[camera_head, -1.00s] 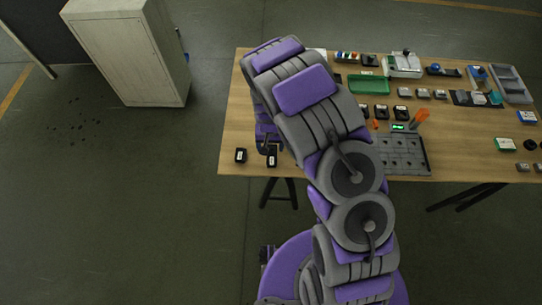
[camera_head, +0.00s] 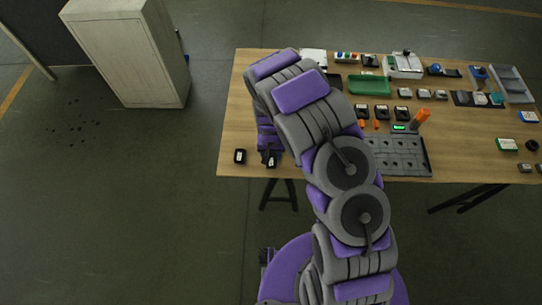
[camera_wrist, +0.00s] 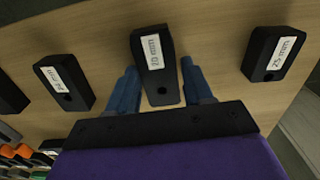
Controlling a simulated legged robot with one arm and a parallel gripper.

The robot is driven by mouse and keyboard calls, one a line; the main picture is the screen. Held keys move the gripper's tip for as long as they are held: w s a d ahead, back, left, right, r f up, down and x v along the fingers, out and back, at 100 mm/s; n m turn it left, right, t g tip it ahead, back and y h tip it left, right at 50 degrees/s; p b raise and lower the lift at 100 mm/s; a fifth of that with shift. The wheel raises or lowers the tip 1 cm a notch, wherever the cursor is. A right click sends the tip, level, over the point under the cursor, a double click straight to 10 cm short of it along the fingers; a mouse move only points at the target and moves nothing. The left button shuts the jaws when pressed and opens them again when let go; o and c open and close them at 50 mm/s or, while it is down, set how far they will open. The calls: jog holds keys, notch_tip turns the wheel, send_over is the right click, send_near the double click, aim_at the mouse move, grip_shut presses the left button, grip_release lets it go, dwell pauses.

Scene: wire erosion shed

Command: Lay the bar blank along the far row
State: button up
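A black bar labelled 20 mm (camera_wrist: 154,75) lies on the table, between the two blue fingers of my gripper (camera_wrist: 160,76) in the wrist view. The fingers are open, with a gap of bare wood on each side of the bar. The same bar (camera_head: 271,160) shows at the table's near left edge in the head view, where my arm hides most of the gripper. A bar labelled 25 mm (camera_wrist: 273,54) lies to the right in the wrist view, and another black bar (camera_wrist: 65,82) to the left. I cannot tell which is the task's bar blank, nor which is the far row.
A grey plate with holes (camera_head: 400,160) lies at the near edge, right of my arm. Behind it stand several black blocks (camera_head: 381,112), a green tray (camera_head: 370,85) and an orange-handled tool (camera_head: 421,117). A white cabinet (camera_head: 125,55) stands left of the table (camera_head: 232,125).

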grip_shut()
dwell(0.5)
